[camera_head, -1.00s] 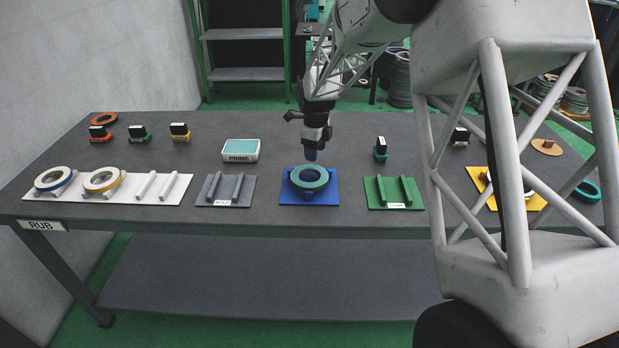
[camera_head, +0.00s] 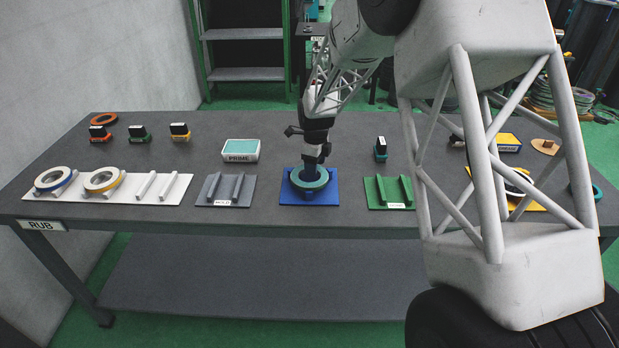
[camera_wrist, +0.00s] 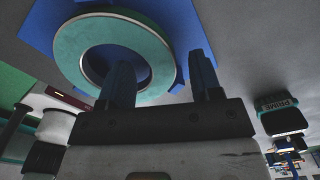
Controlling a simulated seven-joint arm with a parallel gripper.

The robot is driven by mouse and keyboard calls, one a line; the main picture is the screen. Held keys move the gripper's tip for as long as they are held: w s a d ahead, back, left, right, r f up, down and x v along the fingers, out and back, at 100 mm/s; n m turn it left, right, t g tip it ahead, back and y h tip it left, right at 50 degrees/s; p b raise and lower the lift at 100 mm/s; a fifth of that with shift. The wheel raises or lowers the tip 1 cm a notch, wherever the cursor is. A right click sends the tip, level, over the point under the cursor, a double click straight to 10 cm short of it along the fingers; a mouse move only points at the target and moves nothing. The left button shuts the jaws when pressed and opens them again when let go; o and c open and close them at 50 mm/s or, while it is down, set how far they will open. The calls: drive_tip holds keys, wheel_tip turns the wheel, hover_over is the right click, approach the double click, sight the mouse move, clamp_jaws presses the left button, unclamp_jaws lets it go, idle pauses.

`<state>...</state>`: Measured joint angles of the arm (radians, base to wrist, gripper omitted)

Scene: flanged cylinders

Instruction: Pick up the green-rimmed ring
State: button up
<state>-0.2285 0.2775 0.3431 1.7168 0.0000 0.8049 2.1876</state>
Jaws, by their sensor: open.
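The green ring (camera_head: 296,182) lies flat on the blue plate (camera_head: 327,199) near the table's front middle. Its rim also shows in the wrist view (camera_wrist: 75,42), with a dark hole in its centre. My gripper (camera_head: 310,174) is down at the ring, pointing downward. In the wrist view my gripper (camera_wrist: 158,62) is open. One finger appears over or in the hole and the other outside the ring, with the ring's side between them. I cannot tell how deep the fingertips reach or whether they touch it.
A white rack (camera_head: 188,200) with two rings (camera_head: 53,180) and a grey rack (camera_head: 225,204) stand left. A green rack (camera_head: 373,196) stands right. My arm covers part of the yellow plate.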

drive_tip(key=shift+f, duration=0.3)
idle(0.4)
clamp_jaws()
drive_tip(key=shift+r, duration=0.1)
